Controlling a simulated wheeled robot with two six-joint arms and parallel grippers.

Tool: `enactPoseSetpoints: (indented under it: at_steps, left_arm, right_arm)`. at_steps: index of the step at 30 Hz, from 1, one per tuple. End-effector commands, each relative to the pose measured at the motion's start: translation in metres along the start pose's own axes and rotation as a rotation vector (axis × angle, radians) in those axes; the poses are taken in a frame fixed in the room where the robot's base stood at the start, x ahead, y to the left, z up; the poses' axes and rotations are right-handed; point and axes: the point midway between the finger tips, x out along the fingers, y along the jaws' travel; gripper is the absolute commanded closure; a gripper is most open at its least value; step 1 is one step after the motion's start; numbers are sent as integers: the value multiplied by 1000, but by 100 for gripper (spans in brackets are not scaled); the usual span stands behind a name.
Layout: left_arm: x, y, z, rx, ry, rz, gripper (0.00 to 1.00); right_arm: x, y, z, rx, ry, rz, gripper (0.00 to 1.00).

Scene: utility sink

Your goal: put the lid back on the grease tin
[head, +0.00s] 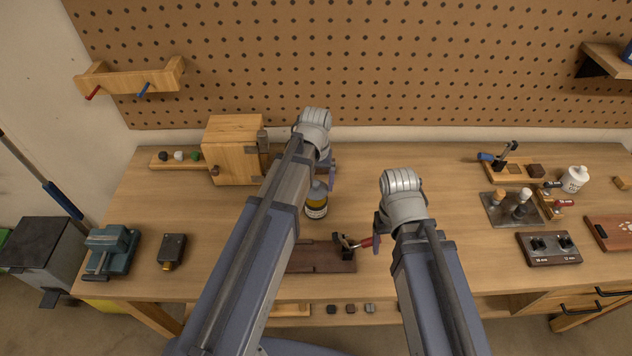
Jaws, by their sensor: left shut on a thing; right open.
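I cannot make out the grease tin or its lid in the head view; my arms hide part of the bench.
A wooden cabinet (232,150) stands at the back left, with a vise (110,250) at the left edge. A dark red-brown board (320,260) lies at the front. Tool holders (548,248) and a white bottle (574,180) are at the right. The back centre-right is clear.

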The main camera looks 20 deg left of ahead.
Motion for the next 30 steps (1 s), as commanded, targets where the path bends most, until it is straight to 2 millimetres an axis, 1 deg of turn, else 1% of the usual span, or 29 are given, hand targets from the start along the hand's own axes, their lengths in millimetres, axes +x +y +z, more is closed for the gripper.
enactPoseSetpoints:
  at_steps: [1, 6, 10, 15, 30]
  left_arm:
    - [10, 0, 0, 0, 0, 0, 63]
    - [26, 0, 0, 0, 0, 0, 63]
    - [34, 0, 0, 0, 0, 0, 63]
    - [37, 0, 0, 0, 0, 0, 63]
    - [36, 0, 0, 0, 0, 0, 63]
  right_arm:
    - [10, -1, -1, 0, 0, 0, 28]
    - [26, -2, -2, 1, 0, 0, 28]
    - [34, -3, -2, 1, 0, 0, 28]
    - [36, -4, -2, 1, 0, 0, 28]
    - [35, -3, -2, 1, 0, 0, 28]
